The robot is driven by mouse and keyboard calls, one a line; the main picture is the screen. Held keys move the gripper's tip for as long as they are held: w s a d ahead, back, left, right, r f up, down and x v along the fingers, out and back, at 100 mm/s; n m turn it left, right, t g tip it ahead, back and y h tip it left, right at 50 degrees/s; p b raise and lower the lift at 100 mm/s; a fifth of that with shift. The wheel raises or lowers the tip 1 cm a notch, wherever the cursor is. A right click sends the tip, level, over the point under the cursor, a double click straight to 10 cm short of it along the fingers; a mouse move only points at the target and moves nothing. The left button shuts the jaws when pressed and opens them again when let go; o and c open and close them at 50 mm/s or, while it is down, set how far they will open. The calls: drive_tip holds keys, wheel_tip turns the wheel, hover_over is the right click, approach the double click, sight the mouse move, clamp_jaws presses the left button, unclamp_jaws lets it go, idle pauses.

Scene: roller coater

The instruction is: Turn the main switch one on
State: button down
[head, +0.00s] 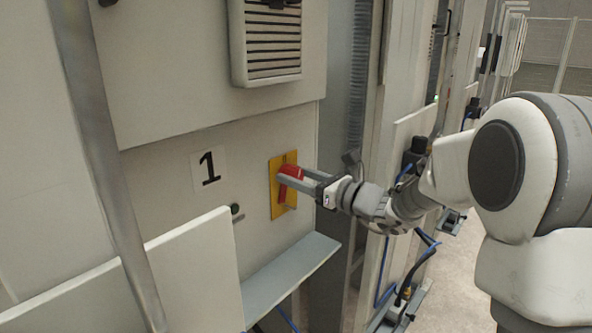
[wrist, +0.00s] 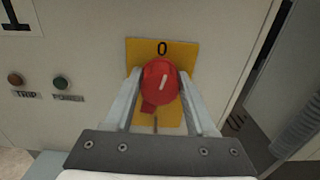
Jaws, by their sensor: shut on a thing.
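The main switch is a red rotary knob (wrist: 160,82) on a yellow plate (wrist: 178,50) on a light cabinet panel. In the head view the red knob (head: 291,173) stands out from the yellow plate (head: 276,208), to the right of a label "1" (head: 208,168). In the wrist view the plate reads "0" above the knob, and a white mark on the knob points up and slightly right. My gripper (wrist: 158,92) is shut on the red knob, one finger on each side. My gripper (head: 293,180) hides part of the knob in the head view.
A brown button (wrist: 15,79) marked "TRIP" and a green button (wrist: 61,83) sit left of the plate. A grey ledge (head: 292,278) juts out below the switch. A metal post (head: 100,150) stands at the left. Cables hang at the right.

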drive_tip(key=m+p, duration=0.4)
drive_tip(key=shift+w+d+r+m+p, duration=0.15)
drive_tip(key=shift+r+m+p, duration=0.1)
drive_tip(key=shift+m+p, duration=0.15)
drive_tip(key=m+p, duration=0.3)
drive_tip(key=p, duration=0.1)
drive_tip(key=shift+m, duration=0.3)
drive_tip(key=m+p, duration=0.4)
drive_tip(key=p, duration=0.2)
drive_tip(key=shift+f, duration=0.1)
drive_tip(key=m+p, duration=0.3)
drive_tip(key=shift+f, duration=0.35)
drive_tip(key=shift+c, duration=1.1)
unclamp_jaws()
drive_tip(key=b+v, duration=0.1)
drive_tip(key=v, duration=1.6)
drive_tip(key=shift+b, duration=0.3)
